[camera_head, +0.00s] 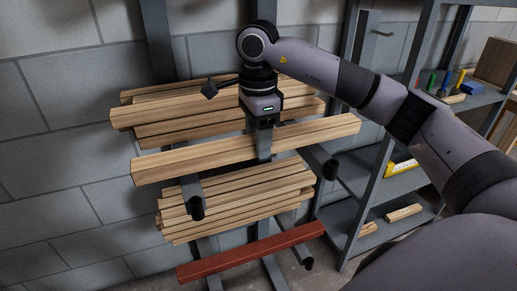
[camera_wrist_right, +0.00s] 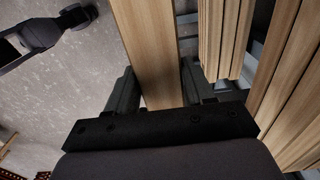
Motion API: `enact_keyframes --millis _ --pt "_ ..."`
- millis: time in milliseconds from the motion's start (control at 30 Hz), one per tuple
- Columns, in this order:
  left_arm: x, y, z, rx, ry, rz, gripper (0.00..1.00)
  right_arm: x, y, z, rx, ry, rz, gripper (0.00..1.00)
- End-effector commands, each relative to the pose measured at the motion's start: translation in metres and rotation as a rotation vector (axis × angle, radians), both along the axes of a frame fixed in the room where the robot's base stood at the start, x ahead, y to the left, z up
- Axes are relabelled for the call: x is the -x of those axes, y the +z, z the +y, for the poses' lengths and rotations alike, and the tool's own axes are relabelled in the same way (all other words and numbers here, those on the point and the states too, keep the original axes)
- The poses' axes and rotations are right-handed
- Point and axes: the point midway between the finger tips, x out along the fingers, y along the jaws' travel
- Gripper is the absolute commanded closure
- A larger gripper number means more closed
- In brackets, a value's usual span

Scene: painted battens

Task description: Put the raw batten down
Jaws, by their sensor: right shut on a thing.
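The raw batten (camera_head: 215,158) is a long, plain wooden bar, slightly tilted in the head view, with its right end higher. It lies across the front of the wall rack, between the upper and lower stacks. My right gripper (camera_head: 263,128) reaches down from above and is shut on it near its middle. In the right wrist view the batten (camera_wrist_right: 148,45) runs between the two dark fingers (camera_wrist_right: 157,92). I cannot tell whether it touches the rack arms beneath it. My left gripper is not in view.
Raw battens are stacked above (camera_head: 180,115) and below (camera_head: 240,200). A red batten (camera_head: 250,252) lies on the lowest rack arms. Rack arm tips jut out at lower left (camera_head: 196,208) and right (camera_head: 330,169). Grey shelving (camera_head: 350,213) stands at right.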

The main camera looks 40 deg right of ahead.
Motion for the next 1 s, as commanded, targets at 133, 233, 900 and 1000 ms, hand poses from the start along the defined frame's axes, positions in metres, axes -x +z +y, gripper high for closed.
enact_keyframes --millis 133,233,900,1000 --pt "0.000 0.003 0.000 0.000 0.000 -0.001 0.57 0.001 -0.024 0.000 0.001 0.001 0.002 0.94" --pt "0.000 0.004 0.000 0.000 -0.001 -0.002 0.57 0.000 -0.033 0.000 0.000 0.001 -0.001 0.94" --pt "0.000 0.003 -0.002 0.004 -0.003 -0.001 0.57 0.001 -0.038 -0.001 0.000 0.001 0.000 0.22" --pt "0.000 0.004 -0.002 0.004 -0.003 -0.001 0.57 0.001 -0.035 0.000 0.000 0.000 -0.001 0.22"
